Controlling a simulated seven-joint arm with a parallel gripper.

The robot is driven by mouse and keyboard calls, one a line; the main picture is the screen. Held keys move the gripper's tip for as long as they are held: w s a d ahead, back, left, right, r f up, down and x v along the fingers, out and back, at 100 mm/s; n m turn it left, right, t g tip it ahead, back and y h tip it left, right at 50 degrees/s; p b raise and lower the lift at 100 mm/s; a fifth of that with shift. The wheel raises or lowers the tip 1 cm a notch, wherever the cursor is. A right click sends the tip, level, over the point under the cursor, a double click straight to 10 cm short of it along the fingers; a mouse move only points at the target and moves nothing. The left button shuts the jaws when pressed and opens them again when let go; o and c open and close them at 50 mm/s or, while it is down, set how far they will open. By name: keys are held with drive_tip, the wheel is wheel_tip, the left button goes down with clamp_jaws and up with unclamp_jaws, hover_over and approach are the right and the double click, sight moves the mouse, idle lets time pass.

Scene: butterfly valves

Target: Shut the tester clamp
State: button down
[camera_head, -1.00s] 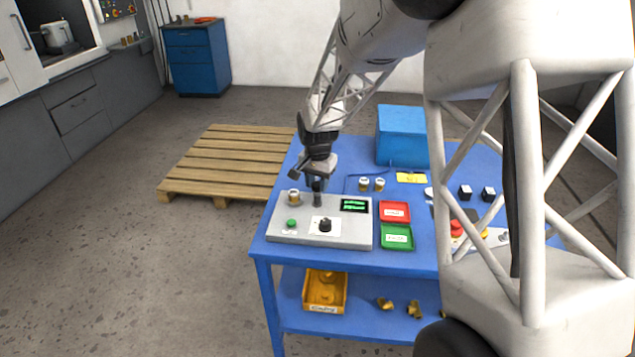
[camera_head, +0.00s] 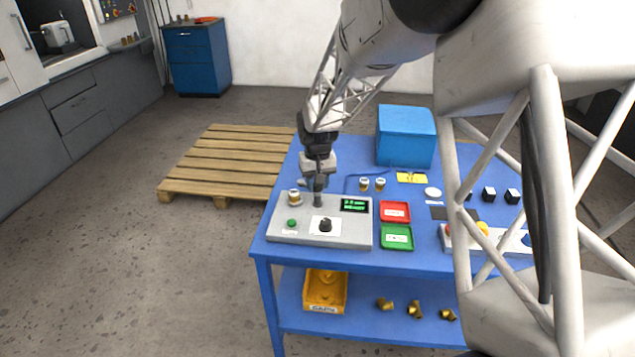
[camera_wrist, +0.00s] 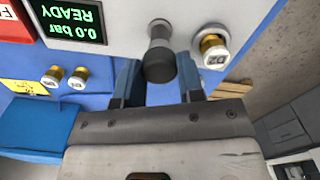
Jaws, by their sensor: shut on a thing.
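The grey tester (camera_head: 346,235) stands at the front left of the blue table. Its clamp lever has a dark round-ended handle (camera_wrist: 159,66), which stands up from the tester and shows in the head view (camera_head: 318,201). My gripper (camera_wrist: 160,82) has its two blue-grey fingers on either side of this handle and is shut on it; it also shows in the head view (camera_head: 317,186). A brass valve with a white cap marked D2 (camera_wrist: 212,46) sits on the tester beside the handle. The tester's display (camera_wrist: 72,22) reads READY and 0.0 bar.
A red tray (camera_head: 394,212) and a green tray (camera_head: 397,238) lie right of the tester. Two more valves (camera_head: 372,184) stand behind it, near a yellow label (camera_head: 411,177) and a blue box (camera_head: 405,136). A black knob (camera_head: 325,226) and green button (camera_head: 292,223) are on the tester's front.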

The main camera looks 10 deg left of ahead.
drive_tip(key=n, duration=0.7)
drive_tip(key=shift+r, duration=0.1)
idle(0.5)
drive_tip(key=c, duration=0.7)
unclamp_jaws()
drive_tip(key=shift+c, duration=0.2)
drive_tip(key=shift+r, duration=3.85)
